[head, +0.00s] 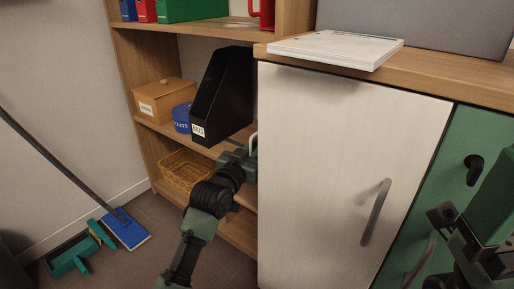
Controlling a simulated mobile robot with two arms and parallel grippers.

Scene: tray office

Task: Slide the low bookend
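No bookend can be clearly made out. A thin pale curved edge (253,142) shows beside the black magazine file, at the cabinet's left edge; I cannot tell what it is. My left gripper (244,158) reaches into the open shelf unit, just right of and below the black file, close to the pale edge. The cabinet side hides part of it, so its fingers cannot be read. My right gripper (446,222) is at the lower right in front of the green cabinet door, with no held object visible.
The shelf holds a wooden box (164,98), a blue round tin (182,118) and the black magazine file (222,94). A wicker basket (184,169) sits below. A white cabinet door (335,170) stands right of my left arm. A blue broom (126,231) and green dustpan (70,255) lie on the floor.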

